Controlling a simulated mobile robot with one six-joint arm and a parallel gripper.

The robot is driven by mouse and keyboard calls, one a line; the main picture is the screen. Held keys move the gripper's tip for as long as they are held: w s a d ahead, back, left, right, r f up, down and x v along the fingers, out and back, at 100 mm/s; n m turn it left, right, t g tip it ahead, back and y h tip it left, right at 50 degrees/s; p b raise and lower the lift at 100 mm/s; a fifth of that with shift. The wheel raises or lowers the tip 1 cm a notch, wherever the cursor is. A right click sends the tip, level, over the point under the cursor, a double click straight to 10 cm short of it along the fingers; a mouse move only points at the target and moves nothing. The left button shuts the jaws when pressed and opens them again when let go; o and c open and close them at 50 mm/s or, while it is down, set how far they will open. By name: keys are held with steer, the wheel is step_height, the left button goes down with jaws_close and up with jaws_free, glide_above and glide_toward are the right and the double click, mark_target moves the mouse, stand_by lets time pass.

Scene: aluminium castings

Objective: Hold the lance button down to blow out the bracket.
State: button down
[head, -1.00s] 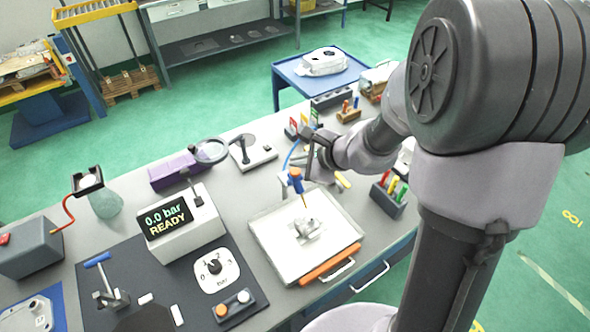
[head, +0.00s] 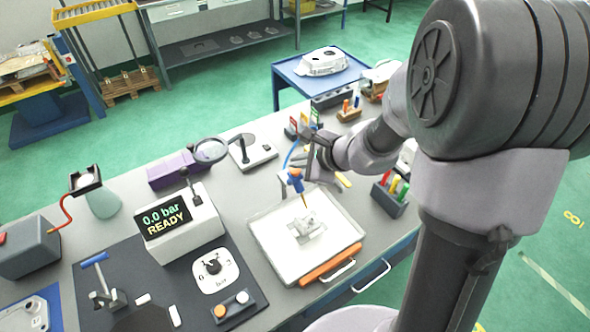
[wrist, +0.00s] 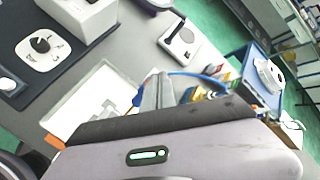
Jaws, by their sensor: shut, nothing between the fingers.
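The blow-out lance (head: 295,181) has a blue body with orange parts and a thin orange tip pointing down. It stands over the white tray (head: 262,232) in the head view. The grey bracket (head: 308,228) lies in the tray below the tip; part of it shows in the wrist view (wrist: 117,104). My gripper (head: 311,176) is shut and empty, just above and right of the lance. Its shut fingers also show in the wrist view (wrist: 157,92). I cannot tell whether they touch the lance button, which I cannot make out.
A display (head: 168,216) reads 0.0 bar, READY. A dial (head: 214,267) and a two-button box (head: 233,306) sit on the dark mat. A magnifier (head: 210,151) stands behind. A holder with coloured handles (head: 390,198) is right of the tray. An orange bar (head: 333,262) lies along the tray's front.

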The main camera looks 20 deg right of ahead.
mark_target(298, 171)
steer(key=shift+f+b, duration=0.55)
steer(key=shift+b, duration=0.15)
stand_by(0.6)
stand_by(1.7)
steer(key=shift+r+p, duration=0.8)
steer(key=shift+r, duration=0.2)
step_height(298, 171, up, 5)
steer(key=p, duration=0.4)
